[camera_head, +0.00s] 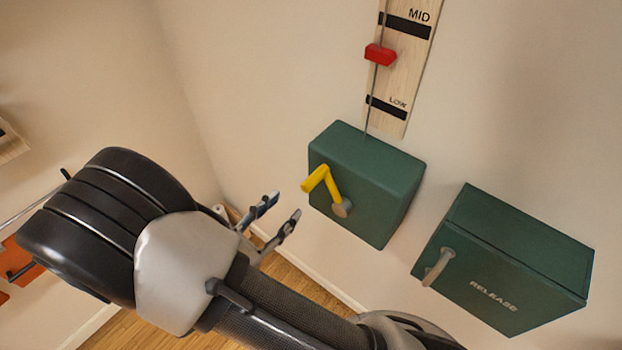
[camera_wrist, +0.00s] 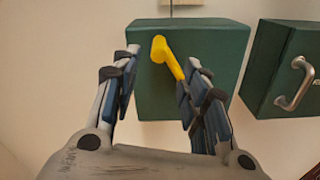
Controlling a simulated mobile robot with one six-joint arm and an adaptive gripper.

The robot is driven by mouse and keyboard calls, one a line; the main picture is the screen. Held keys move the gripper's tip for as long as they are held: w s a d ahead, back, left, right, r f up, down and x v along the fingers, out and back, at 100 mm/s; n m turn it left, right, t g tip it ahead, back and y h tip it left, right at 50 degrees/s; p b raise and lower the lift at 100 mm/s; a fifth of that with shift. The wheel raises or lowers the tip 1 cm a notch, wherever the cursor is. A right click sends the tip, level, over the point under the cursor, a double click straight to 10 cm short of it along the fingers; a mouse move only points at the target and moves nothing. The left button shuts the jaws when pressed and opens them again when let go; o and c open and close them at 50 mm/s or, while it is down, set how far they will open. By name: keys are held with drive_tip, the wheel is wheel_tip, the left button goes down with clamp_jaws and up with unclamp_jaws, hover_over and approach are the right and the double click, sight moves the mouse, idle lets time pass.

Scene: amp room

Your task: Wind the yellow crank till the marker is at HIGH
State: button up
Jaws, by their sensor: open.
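The yellow crank (camera_head: 323,184) sticks out from the front of a green box (camera_head: 372,172) on the wall. Its knob points up and to the left of the grey hub. The red marker (camera_head: 380,55) sits on a wooden scale board (camera_head: 398,68), between the LOW and MID bands and nearer MID. HIGH is out of view. My gripper (camera_head: 284,213) is open, to the left of the crank and apart from it in the head view. In the wrist view my gripper (camera_wrist: 160,85) has the crank (camera_wrist: 167,56) between and beyond its spread fingers.
A second green box (camera_head: 510,262), marked RELEASE and with a grey handle (camera_head: 438,267), is on the wall to the right. A thin rod (camera_head: 373,100) runs from the crank box up the board. Orange items (camera_head: 25,262) are at the far left.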

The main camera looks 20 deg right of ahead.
sight(304, 189)
drive_tip(key=x, duration=1)
drive_tip(key=shift+w+d, duration=0.2)
drive_tip(key=shift+d, duration=0.15)
drive_tip(key=shift+c, duration=0.5)
clamp_jaws()
